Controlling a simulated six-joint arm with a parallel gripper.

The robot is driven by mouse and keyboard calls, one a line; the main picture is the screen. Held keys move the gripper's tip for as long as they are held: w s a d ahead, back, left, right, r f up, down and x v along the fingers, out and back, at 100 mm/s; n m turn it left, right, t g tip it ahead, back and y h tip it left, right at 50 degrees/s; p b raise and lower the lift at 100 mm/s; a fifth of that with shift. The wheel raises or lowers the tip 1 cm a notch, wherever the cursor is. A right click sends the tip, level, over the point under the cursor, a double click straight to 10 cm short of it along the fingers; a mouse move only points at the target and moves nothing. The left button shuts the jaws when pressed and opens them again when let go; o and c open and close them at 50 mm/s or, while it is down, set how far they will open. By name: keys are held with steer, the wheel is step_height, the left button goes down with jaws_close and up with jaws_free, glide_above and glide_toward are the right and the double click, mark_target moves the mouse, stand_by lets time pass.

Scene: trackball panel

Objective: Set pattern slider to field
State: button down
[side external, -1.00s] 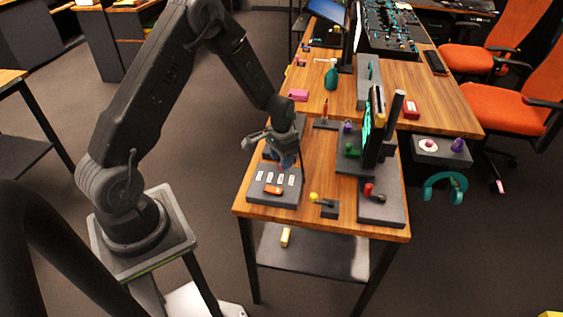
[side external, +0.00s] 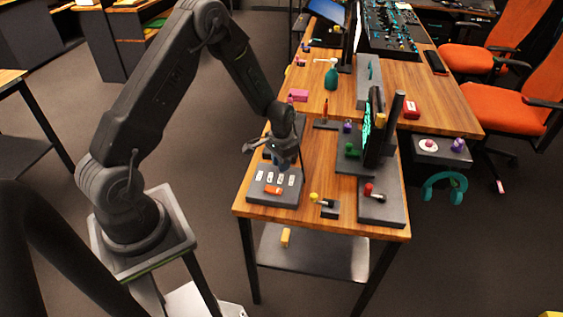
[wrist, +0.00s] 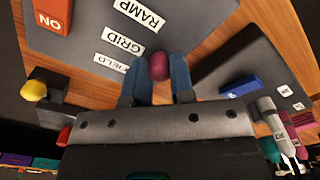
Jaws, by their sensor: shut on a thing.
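The pattern panel (side external: 262,194) is a grey slab on the near left of the wooden table, with a row of white labels. In the wrist view its labels read RAMP (wrist: 139,13), GRID (wrist: 122,40) and FIELD (wrist: 110,63), upside down. My gripper (side external: 283,166) is low over the panel's far side. In the wrist view my gripper (wrist: 157,80) has its blue fingers shut on a magenta knob (wrist: 158,66), beside the labels at about the FIELD end. The slider's slot is hidden. The knob cannot be made out in the side view.
An orange ON switch (side external: 273,190) sits at the panel's near edge. A yellow knob (side external: 314,197) is on a small dark block to the right. A red-knobbed lever (side external: 369,189) and an upright dark screen (side external: 374,128) stand farther right. Bare wood lies between.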

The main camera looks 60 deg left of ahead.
mark_target(291, 171)
steer(key=shift+w+d, duration=1.05)
steer(key=c, duration=1)
jaws_free()
steer(key=shift+r, duration=0.1)
step_height(291, 171, up, 14)
steer(key=shift+f, duration=0.2)
